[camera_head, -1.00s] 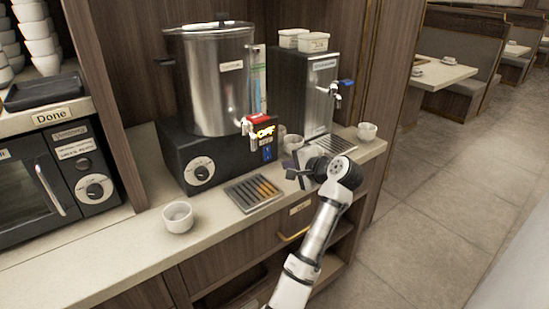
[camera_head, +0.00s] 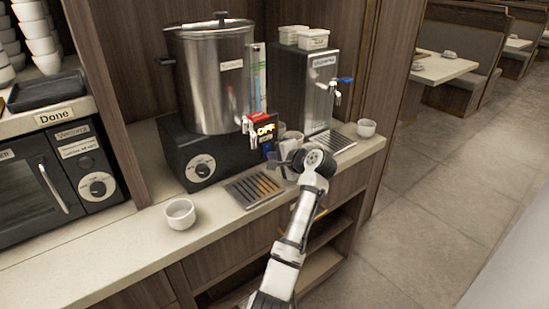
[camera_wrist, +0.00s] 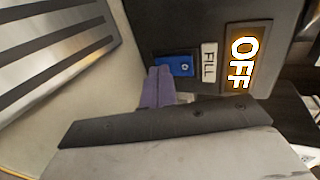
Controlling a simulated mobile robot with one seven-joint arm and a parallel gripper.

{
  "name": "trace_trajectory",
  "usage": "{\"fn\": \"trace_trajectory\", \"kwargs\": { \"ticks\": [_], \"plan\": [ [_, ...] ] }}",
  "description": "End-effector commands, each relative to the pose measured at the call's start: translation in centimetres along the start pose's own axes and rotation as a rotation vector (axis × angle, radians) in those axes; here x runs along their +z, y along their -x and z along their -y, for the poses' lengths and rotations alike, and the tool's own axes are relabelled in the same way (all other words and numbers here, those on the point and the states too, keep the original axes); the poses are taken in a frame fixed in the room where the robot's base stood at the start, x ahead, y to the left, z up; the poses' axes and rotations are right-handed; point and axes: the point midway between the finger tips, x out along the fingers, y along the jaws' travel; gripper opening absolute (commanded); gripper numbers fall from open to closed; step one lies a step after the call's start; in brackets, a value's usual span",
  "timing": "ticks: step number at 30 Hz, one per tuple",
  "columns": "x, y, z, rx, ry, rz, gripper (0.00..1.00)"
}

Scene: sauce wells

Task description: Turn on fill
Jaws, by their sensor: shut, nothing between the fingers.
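The blue fill switch (camera_wrist: 185,66) sits on the dark front panel beside a white FILL label (camera_wrist: 209,62). An OFF display (camera_wrist: 243,60) is lit beside the label, and this display also shows in the head view (camera_head: 265,131) under the red tap. My gripper (camera_wrist: 158,86) is shut and empty. Its purple fingertips are at the near edge of the switch in the wrist view; I cannot tell if they touch it. In the head view my gripper (camera_head: 276,161) is low in front of the panel.
A large steel urn (camera_head: 213,85) stands on a black base with a dial (camera_head: 202,168). A drip grate (camera_head: 253,188) lies before it. A white cup (camera_head: 180,214) stands left of the grate, another (camera_head: 366,128) at the right. A smaller steel dispenser (camera_head: 322,95) stands behind.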

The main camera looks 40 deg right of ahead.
Motion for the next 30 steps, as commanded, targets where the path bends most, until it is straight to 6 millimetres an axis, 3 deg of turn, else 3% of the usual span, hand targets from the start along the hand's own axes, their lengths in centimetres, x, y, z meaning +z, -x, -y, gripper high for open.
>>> {"fn": "trace_trajectory", "kwargs": {
  "ticks": [10,21,30],
  "plan": [
    [0.1,-0.3,0.0,-0.025,0.0,0.002,0.0],
    [0.1,0.4,1.7,-0.029,0.002,0.001,0.0],
    [0.1,0.3,1.5,-0.026,0.001,0.001,0.0]
  ]
}}
